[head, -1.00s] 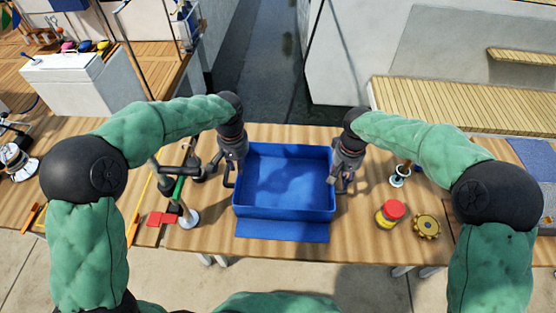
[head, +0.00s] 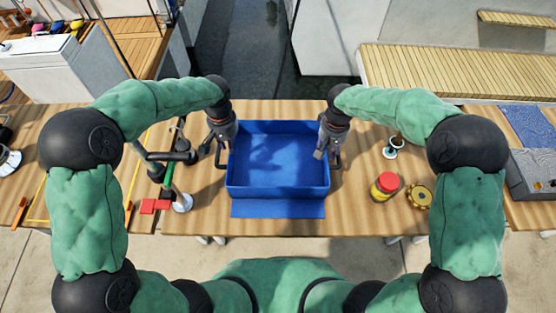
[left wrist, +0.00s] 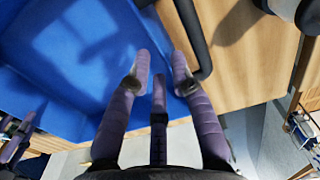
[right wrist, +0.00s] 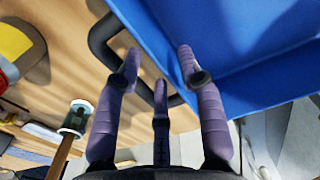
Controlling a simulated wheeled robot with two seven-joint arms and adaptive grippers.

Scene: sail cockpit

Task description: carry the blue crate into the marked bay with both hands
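The blue crate (head: 278,190) stands upright and empty on the wooden table, partly over a flat blue mat (head: 278,208). It has a dark loop handle at each end: the left one (left wrist: 200,40) and the right one (right wrist: 98,40). My left gripper (head: 220,150) is at the crate's left end, fingers apart and pointing down near the handle. My right gripper (head: 328,152) is at the right end, fingers also apart, beside its handle. Neither looks closed on anything. Yellow lines (head: 138,180) mark an area on the table to the left, perhaps the bay.
Between crate and yellow lines stand a green-handled dark fitting (head: 168,175) and a red block (head: 148,206). Right of the crate are a red-lidded jar (head: 385,186), a brass gear-like part (head: 418,196) and a small cup-shaped item (head: 392,148). A grey box (head: 532,172) is at far right.

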